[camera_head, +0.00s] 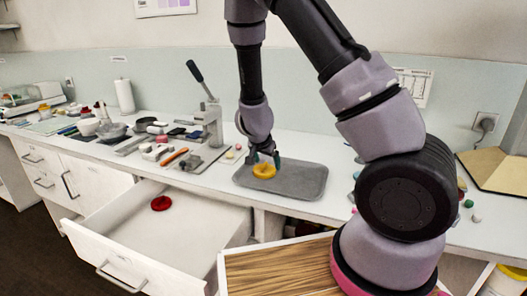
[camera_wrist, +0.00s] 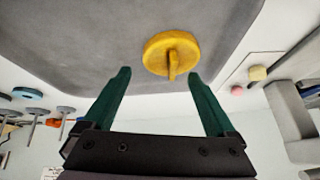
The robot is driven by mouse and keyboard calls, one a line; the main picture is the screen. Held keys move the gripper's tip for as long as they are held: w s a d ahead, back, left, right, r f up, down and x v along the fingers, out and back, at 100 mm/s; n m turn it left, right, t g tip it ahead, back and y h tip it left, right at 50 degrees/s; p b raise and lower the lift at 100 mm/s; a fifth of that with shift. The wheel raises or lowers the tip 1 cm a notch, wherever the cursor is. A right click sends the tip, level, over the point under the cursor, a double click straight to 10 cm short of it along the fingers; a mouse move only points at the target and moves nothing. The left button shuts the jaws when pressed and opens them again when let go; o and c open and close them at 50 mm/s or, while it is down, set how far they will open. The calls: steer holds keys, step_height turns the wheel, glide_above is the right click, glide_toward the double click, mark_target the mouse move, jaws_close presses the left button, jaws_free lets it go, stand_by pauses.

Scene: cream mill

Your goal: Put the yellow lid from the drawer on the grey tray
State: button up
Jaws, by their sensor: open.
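The yellow lid (camera_head: 264,171) lies on the grey tray (camera_head: 300,181), near the tray's left end. In the wrist view the yellow lid (camera_wrist: 171,55) is a round disc with a raised grip bar facing the camera, and it rests on the grey tray (camera_wrist: 75,40). My gripper (camera_head: 264,158) is right at the lid in the head view. In the wrist view my gripper (camera_wrist: 160,75) has its two green fingers apart, with the lid just beyond and between the tips, not clamped.
The drawer (camera_head: 195,228) stands pulled out, with a red lid (camera_head: 161,203) inside. A lever press (camera_head: 212,120) and small tools stand left of the tray. A wooden slatted surface (camera_head: 280,270) lies in front. Small coloured pieces lie on the counter to the right.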

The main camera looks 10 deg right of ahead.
steer(key=s+a+r+n+t+y, duration=0.1)
steer(key=s+r+y, duration=0.15)
steer(key=r, duration=0.65)
steer(key=s+a+r+n+y, duration=0.1)
steer(key=s+a+r+y, duration=0.15)
steer(key=r, duration=0.75)
steer(key=s+a+r+t+y, duration=0.1)
steer(key=s+r+y, duration=0.15)
steer(key=r, duration=0.65)
steer(key=s+d+r+n+h, duration=0.1)
steer(key=s+d+r, duration=0.2)
steer(key=s+d, duration=0.2)
steer(key=s+d+r+n+h, duration=0.1)
steer(key=s+d+r, duration=0.3)
steer(key=s, duration=0.7)
steer(key=shift+s+d, duration=0.25)
steer(key=shift+d, duration=0.4)
steer(key=shift+r, duration=0.1)
